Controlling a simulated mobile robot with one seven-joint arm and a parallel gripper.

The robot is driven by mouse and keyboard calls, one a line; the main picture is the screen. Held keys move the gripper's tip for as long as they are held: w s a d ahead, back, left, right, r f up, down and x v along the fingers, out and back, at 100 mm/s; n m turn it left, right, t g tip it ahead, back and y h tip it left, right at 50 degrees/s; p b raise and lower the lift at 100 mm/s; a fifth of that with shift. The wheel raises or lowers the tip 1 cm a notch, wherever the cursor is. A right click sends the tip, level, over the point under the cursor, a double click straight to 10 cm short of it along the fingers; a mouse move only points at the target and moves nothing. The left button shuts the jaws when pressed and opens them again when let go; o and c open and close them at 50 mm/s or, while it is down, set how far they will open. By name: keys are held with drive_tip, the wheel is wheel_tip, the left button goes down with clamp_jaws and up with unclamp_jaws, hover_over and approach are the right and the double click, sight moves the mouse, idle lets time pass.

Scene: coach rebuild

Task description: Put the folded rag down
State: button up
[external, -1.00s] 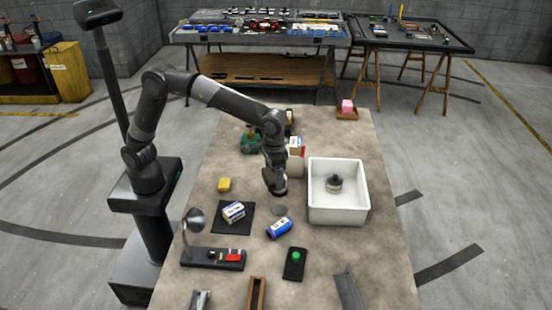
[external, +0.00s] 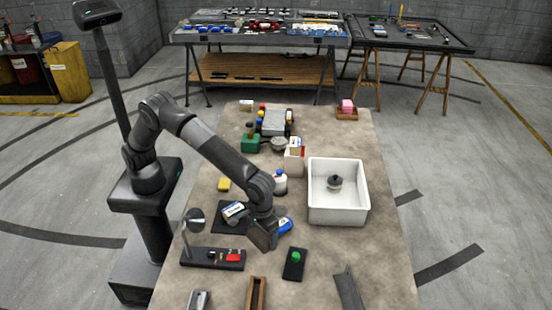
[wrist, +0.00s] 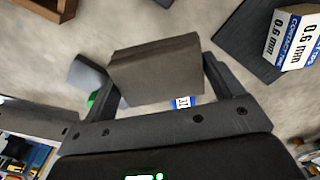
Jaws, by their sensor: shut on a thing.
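The folded rag (wrist: 155,70) is a grey-brown block in the wrist view. My gripper (wrist: 162,84) is shut on it, with one dark finger at each side. In the external view my gripper (external: 262,234) is low over the front half of the workbench (external: 385,265), in front of the blue-and-white can (external: 285,225). I cannot make out the rag apart from the gripper there, nor tell whether it touches the bench.
A black mat (external: 222,226) with a blue-and-white box (external: 235,210) lies to the left. A green-button pad (external: 294,262), wooden trough (external: 256,296) and metal angle (external: 348,290) are near the front. A white bin (external: 338,218) stands right. Bare bench lies right of the pad.

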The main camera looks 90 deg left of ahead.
sight(263, 243)
drive_tip(key=shift+f, duration=2.35)
drive_tip(key=shift+f, duration=0.1)
drive_tip(key=o, duration=0.8)
